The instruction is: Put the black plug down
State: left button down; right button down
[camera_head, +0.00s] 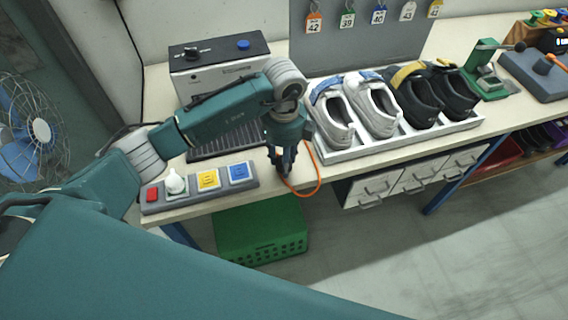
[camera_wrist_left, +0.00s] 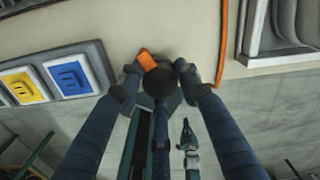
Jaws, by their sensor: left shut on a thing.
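My left gripper (camera_head: 284,168) is low over the front edge of the workbench, to the right of the socket strip. It is shut on the black plug, whose round dark end (camera_wrist_left: 160,83) shows between the two fingertips in the left wrist view. An orange piece (camera_wrist_left: 147,60) sticks out beside that end. An orange cable (camera_head: 319,176) loops from near the gripper and hangs past the bench edge. The gripper hides most of the plug in the head view. I cannot tell whether the plug touches the bench top.
The socket strip (camera_head: 222,189) has red, yellow and blue parts and a white plug (camera_head: 175,182). Right of the gripper, a white tray (camera_head: 357,152) bears white and black shoes. A grey control box (camera_head: 219,62) stands behind. A green crate (camera_head: 262,234) is below the bench.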

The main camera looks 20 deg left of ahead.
pick_arm(q)
notch_tip(320, 180, down, 3)
jog(key=shift+r, duration=0.1)
jog(key=shift+f, duration=0.25)
jog(key=c, duration=1.2)
grip_release()
jog(key=shift+r, duration=0.1)
jog(key=shift+r, duration=0.1)
